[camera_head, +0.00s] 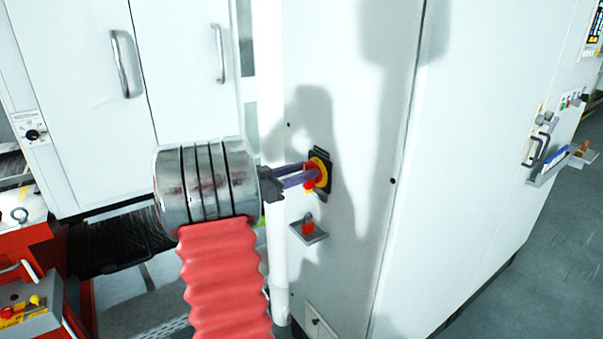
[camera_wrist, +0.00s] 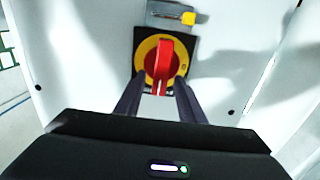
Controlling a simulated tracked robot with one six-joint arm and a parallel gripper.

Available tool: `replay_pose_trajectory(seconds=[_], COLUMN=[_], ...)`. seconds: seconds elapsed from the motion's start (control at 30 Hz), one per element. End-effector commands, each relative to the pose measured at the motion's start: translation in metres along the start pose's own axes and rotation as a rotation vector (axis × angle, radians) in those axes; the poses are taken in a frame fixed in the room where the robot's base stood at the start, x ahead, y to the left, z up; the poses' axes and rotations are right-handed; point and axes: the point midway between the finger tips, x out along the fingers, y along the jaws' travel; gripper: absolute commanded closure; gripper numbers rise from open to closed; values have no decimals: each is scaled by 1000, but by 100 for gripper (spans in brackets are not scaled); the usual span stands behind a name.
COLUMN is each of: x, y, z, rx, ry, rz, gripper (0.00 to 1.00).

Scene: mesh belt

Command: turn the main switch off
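The main switch is a red handle (camera_wrist: 164,62) on a yellow disc (camera_wrist: 147,48) with a black square plate, on a white cabinet wall. In the wrist view the handle stands upright, its lower end pointing toward my gripper. In the head view the switch's yellow disc (camera_head: 323,164) shows at the end of my fingers. My gripper (camera_wrist: 160,84) is open, with one dark finger on each side of the handle. A narrow gap seems to show on both sides. In the head view my gripper (camera_head: 311,175) partly hides the handle.
Cabinet doors with handles (camera_head: 119,64) are at the left. A wall tray (camera_head: 548,168) juts out at the right.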

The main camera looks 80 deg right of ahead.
Motion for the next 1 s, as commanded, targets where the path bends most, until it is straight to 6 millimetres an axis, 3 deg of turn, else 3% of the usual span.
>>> replay_pose_trajectory(seconds=[0.23,0.73,1.0], x=[1,0,-1], y=[0,0,0], z=[0,0,0], rx=[0,0,-6], ry=[0,-1,-1], rz=[0,-1,0], gripper=[64,98,100])
